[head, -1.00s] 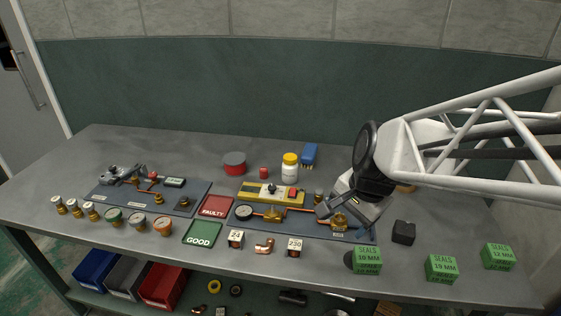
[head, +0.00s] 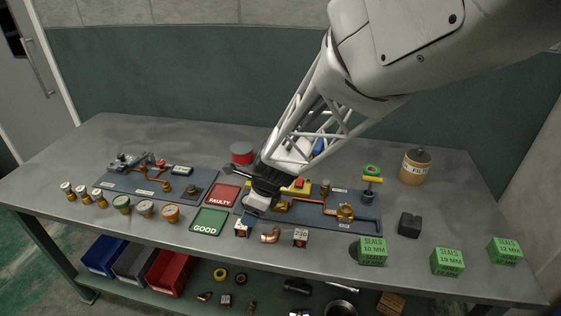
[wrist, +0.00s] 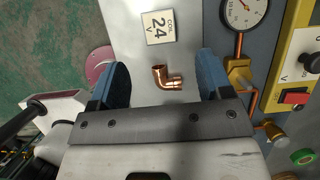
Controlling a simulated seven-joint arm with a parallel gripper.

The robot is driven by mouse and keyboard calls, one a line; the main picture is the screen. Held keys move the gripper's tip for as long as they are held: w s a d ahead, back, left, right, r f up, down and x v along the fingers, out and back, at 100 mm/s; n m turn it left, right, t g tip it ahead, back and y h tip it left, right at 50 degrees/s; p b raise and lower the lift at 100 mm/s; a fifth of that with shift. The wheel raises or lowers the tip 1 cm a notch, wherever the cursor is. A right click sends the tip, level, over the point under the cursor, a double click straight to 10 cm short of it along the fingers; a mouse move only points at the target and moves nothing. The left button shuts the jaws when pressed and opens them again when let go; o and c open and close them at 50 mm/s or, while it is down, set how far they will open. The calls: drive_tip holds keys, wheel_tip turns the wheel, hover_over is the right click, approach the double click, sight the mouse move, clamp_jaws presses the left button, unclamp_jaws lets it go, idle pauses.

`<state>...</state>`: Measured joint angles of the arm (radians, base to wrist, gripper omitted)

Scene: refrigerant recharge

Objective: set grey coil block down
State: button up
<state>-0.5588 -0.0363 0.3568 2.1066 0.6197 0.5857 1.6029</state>
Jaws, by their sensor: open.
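My gripper (head: 252,212) is open and empty, low over the front of the bench. In the wrist view its two blue fingers (wrist: 162,80) stand wide apart. A copper elbow (wrist: 168,78) shows between them, lying on the bench top. A second block labelled 230 (head: 300,237) stands to the right of the elbow (head: 270,236). I cannot tell by colour which one is the grey coil block.
A green GOOD mat (head: 208,222) and a red FAULTY mat (head: 222,195) lie left of my gripper. A blue board (head: 325,223) with copper piping lies behind the blocks. A black block (head: 410,224) and green SEALS boxes (head: 447,262) stand to the right. The bench's front edge is near.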

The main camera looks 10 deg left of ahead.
sight(242, 225)
drive_tip(key=shift+a+f, duration=0.3)
drive_tip(key=shift+a, duration=0.1)
drive_tip(key=shift+f, duration=0.1)
drive_tip(key=shift+x, duration=1.2)
drive_tip(key=shift+f, duration=0.1)
drive_tip(key=shift+x, duration=2.5)
drive_tip(key=shift+c, duration=0.4)
drive_tip(key=c, duration=1.1)
